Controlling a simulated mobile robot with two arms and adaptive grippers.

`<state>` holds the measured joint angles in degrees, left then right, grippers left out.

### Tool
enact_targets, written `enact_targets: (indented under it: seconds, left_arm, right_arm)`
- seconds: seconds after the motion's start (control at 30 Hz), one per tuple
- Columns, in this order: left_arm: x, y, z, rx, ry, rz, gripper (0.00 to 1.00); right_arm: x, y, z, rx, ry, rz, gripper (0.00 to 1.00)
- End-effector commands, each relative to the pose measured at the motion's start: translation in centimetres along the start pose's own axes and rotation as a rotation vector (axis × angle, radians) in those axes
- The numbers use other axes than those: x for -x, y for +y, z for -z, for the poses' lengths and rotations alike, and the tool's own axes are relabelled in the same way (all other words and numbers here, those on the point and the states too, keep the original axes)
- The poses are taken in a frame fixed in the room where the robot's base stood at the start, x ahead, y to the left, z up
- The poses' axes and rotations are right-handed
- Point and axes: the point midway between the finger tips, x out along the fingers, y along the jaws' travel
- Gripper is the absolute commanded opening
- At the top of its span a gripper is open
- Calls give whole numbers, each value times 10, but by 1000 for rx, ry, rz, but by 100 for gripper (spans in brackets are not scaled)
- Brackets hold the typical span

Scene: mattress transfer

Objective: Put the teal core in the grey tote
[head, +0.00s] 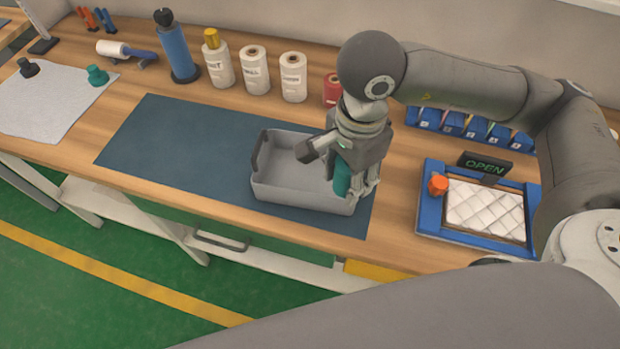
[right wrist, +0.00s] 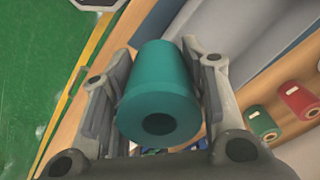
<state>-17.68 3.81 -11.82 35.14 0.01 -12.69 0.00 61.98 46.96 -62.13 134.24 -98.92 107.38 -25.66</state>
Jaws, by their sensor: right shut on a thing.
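The teal core (head: 342,178) is held in my right gripper (head: 350,185) at the right end of the grey tote (head: 283,192). In the right wrist view the teal core (right wrist: 160,80) sits between the two fingers, its round end with a dark hole facing the camera. My right gripper is shut on it. The grey tote stands on a dark blue mat; the gripper hides its right part, and no other thing shows in its visible part. I cannot tell how far above the tote's floor the core is. My left gripper is out of view.
The dark blue mat (head: 165,147) is clear left of the tote. White spools (head: 254,70), a blue cylinder (head: 176,52) and a red spool (head: 332,90) stand behind. A blue frame with a quilted white pad (head: 485,211) lies right. A small teal piece (head: 97,75) rests on a pale cloth.

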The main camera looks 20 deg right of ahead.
Motion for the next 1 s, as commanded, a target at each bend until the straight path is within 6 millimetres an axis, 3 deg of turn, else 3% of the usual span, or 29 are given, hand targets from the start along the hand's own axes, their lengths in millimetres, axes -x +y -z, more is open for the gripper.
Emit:
enact_targets:
  seconds: [0.3,0.6,0.87,1.0]
  left_arm:
    - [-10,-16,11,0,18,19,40]
    - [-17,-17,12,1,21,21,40]
    - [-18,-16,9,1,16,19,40]
    - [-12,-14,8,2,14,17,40]
  right_arm:
    - [-4,10,-12,-508,1,2,18]
    - [-7,18,-20,-938,2,6,18]
    - [-7,20,-22,-1101,3,6,18]
    - [-13,4,-20,-1115,4,3,18]
